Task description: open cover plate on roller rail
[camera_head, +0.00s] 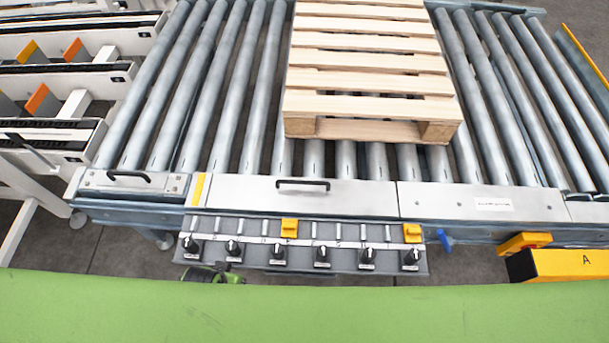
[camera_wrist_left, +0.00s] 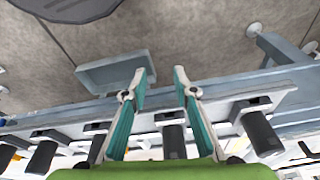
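The cover plate (camera_head: 350,199) is a flat silver plate with a black bar handle (camera_head: 303,184), lying flat and closed along the front edge of the roller rail (camera_head: 232,130). A second, shorter silver plate with its own black handle (camera_head: 129,176) lies to its left. In the left wrist view, my left gripper (camera_wrist_left: 159,80) is open, its two teal fingers apart with nothing held, close to a row of black knobs (camera_wrist_left: 174,140). In the head view only a small green and black part of it seems to show below the switch panel (camera_head: 300,258). My right gripper is not in view.
A wooden pallet (camera_head: 370,80) rests on the rollers behind the plate. The switch panel carries black knobs and yellow tags (camera_head: 289,228). White frames with orange flaps (camera_head: 42,100) stand at the left.

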